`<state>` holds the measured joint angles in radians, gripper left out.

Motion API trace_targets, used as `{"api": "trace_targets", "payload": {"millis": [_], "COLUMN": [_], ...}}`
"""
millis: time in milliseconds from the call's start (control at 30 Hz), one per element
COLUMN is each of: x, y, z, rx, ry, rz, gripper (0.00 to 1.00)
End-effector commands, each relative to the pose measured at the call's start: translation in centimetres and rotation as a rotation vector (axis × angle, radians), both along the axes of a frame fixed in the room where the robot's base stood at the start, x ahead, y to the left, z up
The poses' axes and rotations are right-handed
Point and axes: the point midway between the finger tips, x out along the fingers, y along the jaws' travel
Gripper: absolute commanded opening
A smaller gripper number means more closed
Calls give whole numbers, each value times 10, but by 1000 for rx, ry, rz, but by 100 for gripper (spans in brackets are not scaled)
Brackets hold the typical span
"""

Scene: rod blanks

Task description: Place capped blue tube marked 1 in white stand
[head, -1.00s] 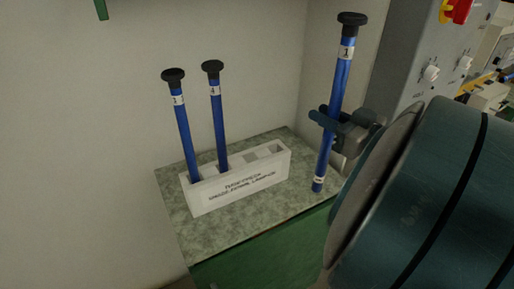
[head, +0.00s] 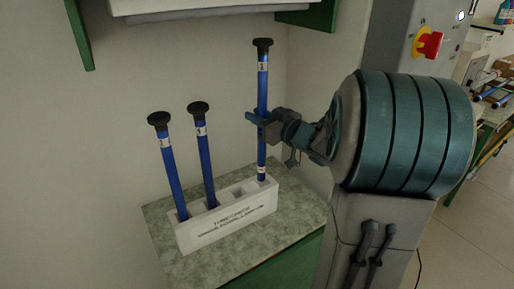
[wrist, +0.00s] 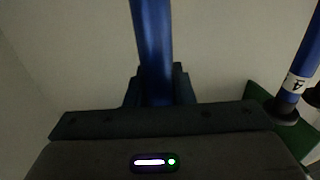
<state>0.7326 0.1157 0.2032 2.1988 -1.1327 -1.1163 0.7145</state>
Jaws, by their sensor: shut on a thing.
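My gripper (head: 256,118) is shut on a blue tube (head: 262,92) with a black cap and white bands, held upright. Its lower end shows at the right end of the white stand (head: 228,230), over or just behind the end slot; I cannot tell whether it has entered. In the wrist view the held tube (wrist: 152,45) runs up between the dark jaws (wrist: 155,95). Two other capped blue tubes, the left one (head: 171,168) and the middle one (head: 205,160), stand leaning slightly in the stand's left slots. An empty slot (head: 228,195) shows right of them.
The stand sits on a speckled green-grey counter (head: 290,215) in a wall corner. A shelf or cabinet (head: 200,8) hangs above. A grey panel with a red knob (head: 428,43) is at the right. In the wrist view a labelled tube (wrist: 300,75) shows at the right.

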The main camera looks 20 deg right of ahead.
Motion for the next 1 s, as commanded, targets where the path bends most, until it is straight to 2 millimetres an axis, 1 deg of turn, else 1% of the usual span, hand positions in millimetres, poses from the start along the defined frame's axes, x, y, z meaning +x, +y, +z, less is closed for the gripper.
{"api": "trace_targets", "payload": {"millis": [33, 200, 300, 467, 700, 1000], "x": [-2, -3, -3, -3, -3, 1], "y": [-2, -2, -2, -2, -2, -1], "z": [-17, -49, -60, -71, -107, -114], "rx": [7, 6, 5, 3, 5, 1], "ry": [11, 9, 7, 7, 8, 3], "rz": [-3, -2, -3, -3, -3, -2], "gripper": [0, 0, 0, 0, 0, 0]}}
